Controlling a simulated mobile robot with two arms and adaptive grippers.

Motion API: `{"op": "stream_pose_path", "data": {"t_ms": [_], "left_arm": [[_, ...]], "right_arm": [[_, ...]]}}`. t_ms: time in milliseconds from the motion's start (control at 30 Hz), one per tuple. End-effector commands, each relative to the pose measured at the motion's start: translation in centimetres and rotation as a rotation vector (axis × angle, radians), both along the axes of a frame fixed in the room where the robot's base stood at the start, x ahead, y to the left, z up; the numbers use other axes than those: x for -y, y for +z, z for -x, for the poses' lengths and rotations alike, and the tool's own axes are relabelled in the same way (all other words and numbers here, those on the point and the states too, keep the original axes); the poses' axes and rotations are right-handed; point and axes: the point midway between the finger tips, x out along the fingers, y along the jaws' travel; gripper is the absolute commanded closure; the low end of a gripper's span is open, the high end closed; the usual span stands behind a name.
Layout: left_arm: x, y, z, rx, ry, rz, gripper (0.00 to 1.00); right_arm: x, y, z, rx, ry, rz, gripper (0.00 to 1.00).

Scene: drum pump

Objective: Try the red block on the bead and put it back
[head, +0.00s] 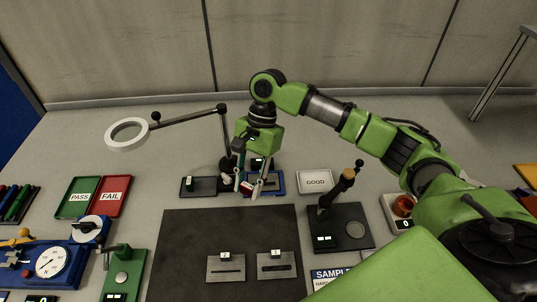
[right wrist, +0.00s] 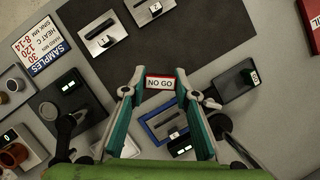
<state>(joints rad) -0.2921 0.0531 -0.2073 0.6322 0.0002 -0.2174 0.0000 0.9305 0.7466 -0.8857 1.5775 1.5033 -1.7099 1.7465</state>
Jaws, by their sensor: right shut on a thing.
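The red block (right wrist: 159,83) has a white face reading NO GO. It is between the fingertips of my right gripper (right wrist: 158,77), which is shut on it. In the head view my right gripper (head: 249,184) hangs in front of the blue-rimmed holder (head: 279,184), with the red block (head: 247,189) low between its fingers. The holder also shows in the right wrist view (right wrist: 150,133), partly behind the fingers. Two metal plates, a left one (head: 225,274) and a right one (head: 277,270), each with a long line and a small tag, lie apart from the block. My left gripper is out of view.
A dark mat (head: 185,240) carries the plates. A GOOD tray (head: 315,181) and a lever stand (head: 340,236) are to the right. PASS (head: 79,197) and FAIL (head: 111,196) trays and a ring lamp (head: 127,133) are left. A black holder (head: 198,187) is beside the gripper.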

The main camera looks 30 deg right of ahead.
Motion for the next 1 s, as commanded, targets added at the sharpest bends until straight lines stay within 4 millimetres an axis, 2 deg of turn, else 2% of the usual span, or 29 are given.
{"op": "stream_pose_path", "data": {"t_ms": [33,200,400,567,767,1000], "left_arm": [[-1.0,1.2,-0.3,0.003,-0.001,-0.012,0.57],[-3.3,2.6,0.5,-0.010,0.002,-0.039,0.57],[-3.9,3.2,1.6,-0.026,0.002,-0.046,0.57],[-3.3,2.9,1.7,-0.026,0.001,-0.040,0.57],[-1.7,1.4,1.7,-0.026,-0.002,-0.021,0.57],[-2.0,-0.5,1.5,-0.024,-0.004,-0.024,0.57]], "right_arm": [[1.1,-0.3,-1.5,-0.008,-0.162,0.001,0.94],[5.0,-2.7,-5.8,-0.007,-0.620,0.003,0.94],[8.4,-4.4,-7.9,-0.005,-0.903,0.004,0.94],[9.2,-5.1,-8.3,-0.003,-0.963,0.003,0.94],[9.2,-6.3,-8.3,-0.003,-0.963,0.003,0.94],[9.1,-7.6,-8.3,-0.002,-0.962,0.003,0.94]]}}
